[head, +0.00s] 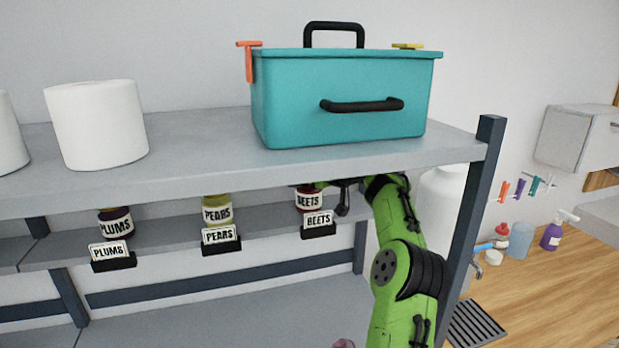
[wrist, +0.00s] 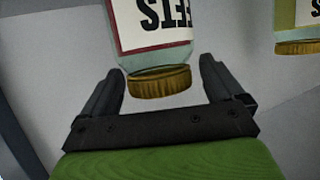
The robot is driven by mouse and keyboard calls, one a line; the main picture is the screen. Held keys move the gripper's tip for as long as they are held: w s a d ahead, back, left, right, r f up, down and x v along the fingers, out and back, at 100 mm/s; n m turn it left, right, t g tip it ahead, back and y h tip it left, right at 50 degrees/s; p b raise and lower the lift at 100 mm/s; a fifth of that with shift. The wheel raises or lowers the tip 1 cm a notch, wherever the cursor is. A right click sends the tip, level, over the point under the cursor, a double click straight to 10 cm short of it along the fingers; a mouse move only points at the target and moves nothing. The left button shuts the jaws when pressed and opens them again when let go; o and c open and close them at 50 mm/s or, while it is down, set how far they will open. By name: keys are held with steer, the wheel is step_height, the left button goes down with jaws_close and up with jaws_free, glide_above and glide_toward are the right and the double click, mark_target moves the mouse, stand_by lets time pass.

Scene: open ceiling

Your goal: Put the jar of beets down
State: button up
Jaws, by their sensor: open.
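The jar of beets (head: 309,201) stands on the middle shelf behind the BEETS sign (head: 319,222). The sign hides its lower part. In the wrist view the jar (wrist: 153,40) appears upside down, with a white label and a gold lid, and the frame's top edge cuts it off. My gripper (wrist: 160,68) is open, with one dark finger on each side of the jar near its lid. Gaps show between the fingers and the lid. In the head view my gripper (head: 340,190) is beside the jar on its right, partly hidden under the top shelf.
Jars of pears (head: 217,210) and plums (head: 116,223) stand to the left behind their own signs. The top shelf (head: 190,150) lies close above my arm and holds a teal box (head: 340,95) and white rolls (head: 97,125). A dark shelf post (head: 470,210) stands right of my arm.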

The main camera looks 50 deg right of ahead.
steer(key=b+v, duration=0.1)
steer(key=v, duration=0.6)
steer(key=shift+s+r, duration=0.15)
steer(key=shift+s, duration=0.05)
